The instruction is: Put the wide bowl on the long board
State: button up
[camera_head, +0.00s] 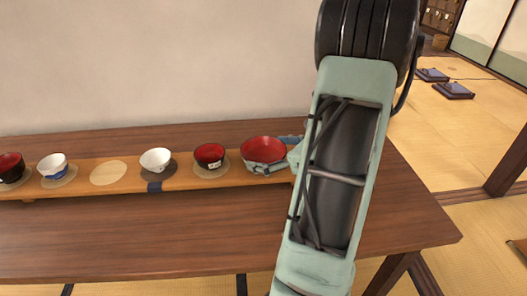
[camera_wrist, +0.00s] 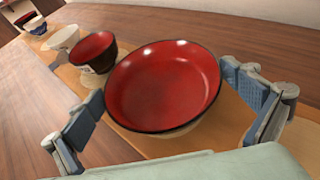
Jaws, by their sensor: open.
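The wide bowl (camera_head: 264,149), red inside with a dark rim, is at the right end of the long board (camera_head: 203,182). In the wrist view the wide bowl (camera_wrist: 165,82) looks upright, with the wooden board (camera_wrist: 148,146) beneath it. My gripper (camera_head: 276,156) is open, with its fingers on opposite sides of the bowl. The wrist view shows a finger left and right of it; I cannot tell whether they touch it. The bowl's base is largely hidden, and my arm covers the board's right end in the head view.
A smaller red bowl (camera_head: 209,155) stands close left of the wide bowl. Farther left are a white bowl (camera_head: 156,159), an empty round mat (camera_head: 108,173), a white-and-blue bowl (camera_head: 53,166) and a dark red bowl (camera_head: 11,166). The table front (camera_head: 150,235) is clear.

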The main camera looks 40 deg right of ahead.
jog(key=p+v, duration=0.1)
jog(key=v, duration=0.9)
jog(key=shift+s, duration=0.4)
jog(key=shift+d+r, duration=0.1)
